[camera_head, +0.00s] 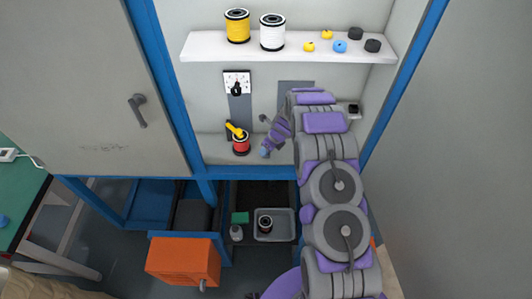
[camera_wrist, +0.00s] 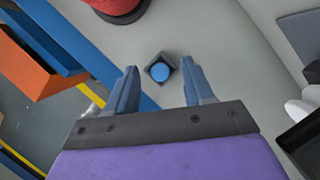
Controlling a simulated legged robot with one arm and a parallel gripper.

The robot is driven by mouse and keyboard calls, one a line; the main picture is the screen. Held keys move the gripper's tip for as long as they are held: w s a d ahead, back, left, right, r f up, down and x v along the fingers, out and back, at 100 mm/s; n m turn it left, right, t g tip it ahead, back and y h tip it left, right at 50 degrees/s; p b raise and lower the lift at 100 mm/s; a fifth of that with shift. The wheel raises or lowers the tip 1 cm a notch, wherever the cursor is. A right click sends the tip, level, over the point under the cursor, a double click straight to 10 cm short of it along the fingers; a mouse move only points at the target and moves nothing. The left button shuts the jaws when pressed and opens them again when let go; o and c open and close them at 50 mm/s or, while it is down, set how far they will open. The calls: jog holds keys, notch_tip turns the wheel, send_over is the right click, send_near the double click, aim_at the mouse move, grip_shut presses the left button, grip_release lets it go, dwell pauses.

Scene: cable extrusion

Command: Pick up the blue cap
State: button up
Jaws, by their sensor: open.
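A blue cap-like piece (camera_head: 340,46) lies on the upper white shelf, between small yellow pieces and dark round pieces. In the wrist view, a round blue disc (camera_wrist: 161,71) sits in a dark square base on the grey surface. I cannot tell whether this disc is a cap or a button. My gripper (camera_head: 265,151) is low in the cabinet, right of the red spool and well below the upper shelf. In the wrist view my gripper (camera_wrist: 160,66) is open and empty, its fingers either side of the disc in the picture. Contact is not visible.
The upper shelf (camera_head: 285,53) also holds a yellow spool (camera_head: 237,26) and a white spool (camera_head: 272,32). A red spool (camera_head: 241,144) with a yellow piece on top stands on the lower surface. An orange box (camera_head: 183,262) and grey tray (camera_head: 286,226) are below. Blue posts frame the cabinet.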

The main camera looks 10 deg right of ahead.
jog(key=shift+w+a+f, duration=0.1)
jog(key=shift+f, duration=0.35)
jog(key=shift+r, duration=0.1)
jog(key=shift+c, duration=0.3)
grip_shut()
